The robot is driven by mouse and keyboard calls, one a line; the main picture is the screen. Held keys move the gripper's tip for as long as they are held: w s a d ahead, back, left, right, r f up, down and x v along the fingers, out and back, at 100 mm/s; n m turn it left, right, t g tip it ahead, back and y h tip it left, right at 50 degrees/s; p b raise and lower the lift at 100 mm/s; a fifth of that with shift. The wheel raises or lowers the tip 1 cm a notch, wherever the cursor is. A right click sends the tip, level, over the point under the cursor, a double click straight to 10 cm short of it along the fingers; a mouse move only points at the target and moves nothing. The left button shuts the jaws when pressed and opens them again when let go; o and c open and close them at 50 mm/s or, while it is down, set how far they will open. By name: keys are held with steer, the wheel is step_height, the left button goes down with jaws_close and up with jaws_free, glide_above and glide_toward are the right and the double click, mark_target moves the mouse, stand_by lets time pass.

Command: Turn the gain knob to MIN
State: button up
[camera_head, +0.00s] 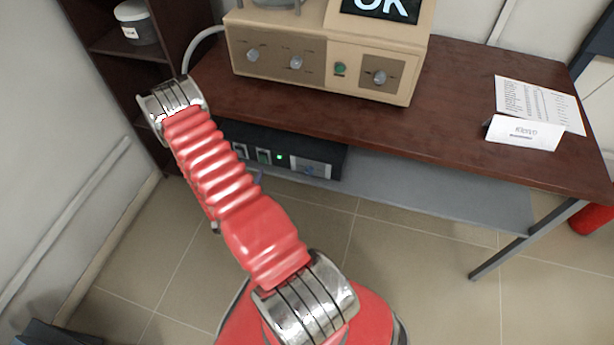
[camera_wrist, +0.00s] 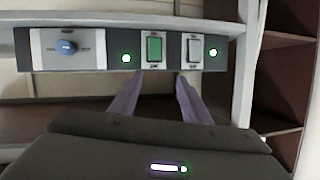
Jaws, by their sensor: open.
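In the wrist view a blue knob (camera_wrist: 66,47) sits on a pale plate at the left of a black panel (camera_wrist: 100,79). Small labels flank the knob but are too blurred to read, and I cannot tell its setting. My gripper (camera_wrist: 161,77) is open and empty; its two fingers point at the panel below the switches, right of the knob and apart from it. In the head view the black unit (camera_head: 335,159) sits below the tabletop, its pale plate (camera_head: 311,168) at the right; my arm hides part of it and my gripper.
The panel has a green switch (camera_wrist: 154,49), a pale switch (camera_wrist: 194,50) and lit green lamps. A beige instrument (camera_head: 318,55) with several knobs stands on the brown table (camera_head: 450,110). A dark shelf (camera_head: 115,45) stands left.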

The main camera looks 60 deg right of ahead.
mark_target(308, 173)
steer(key=s+a+f+g+h, duration=0.1)
steer(key=s+f+h, duration=0.1)
steer(key=s, duration=0.7)
steer(key=s+a+f+g+h, duration=0.1)
steer(key=s+f+h, duration=0.1)
steer(key=s+f, duration=0.3)
steer(key=s, duration=0.4)
steer(key=shift+s+n, duration=0.25)
steer(key=shift+n, duration=0.15)
steer(key=shift+f, duration=0.1)
steer(key=d, duration=0.4)
steer(key=w+d, duration=0.1)
steer(key=d, duration=0.4)
steer(key=w+d, duration=0.1)
steer(key=d, duration=0.3)
steer(key=shift+w+d, duration=0.1)
steer(key=shift+d, duration=0.15)
steer(key=c, duration=1)
